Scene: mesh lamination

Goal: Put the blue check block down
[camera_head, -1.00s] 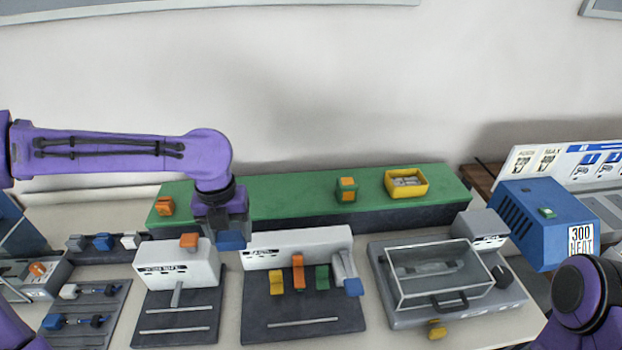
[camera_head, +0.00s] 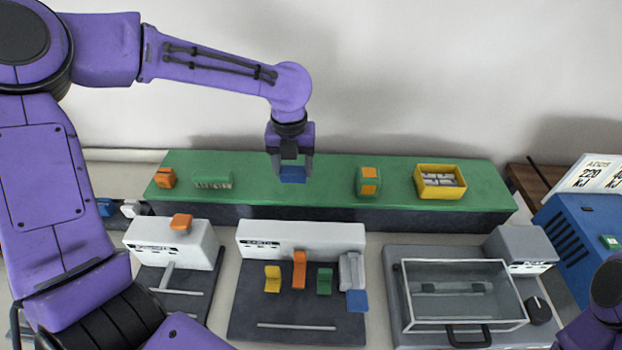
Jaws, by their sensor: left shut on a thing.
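The blue check block (camera_head: 292,174) is between the fingers of my left gripper (camera_head: 291,167), which is shut on it. The gripper points down over the middle of the green shelf (camera_head: 325,188). The block's underside is close to the shelf top, but I cannot tell whether it touches. On the right, only a purple part of my right arm shows at the lower right edge; its gripper is out of view.
On the shelf stand an orange block (camera_head: 165,178), a green rack (camera_head: 212,180), a green-orange block (camera_head: 369,182) and a yellow bin (camera_head: 440,181). In front are a white device with colored levers (camera_head: 300,236) and a clear-lidded box (camera_head: 463,291).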

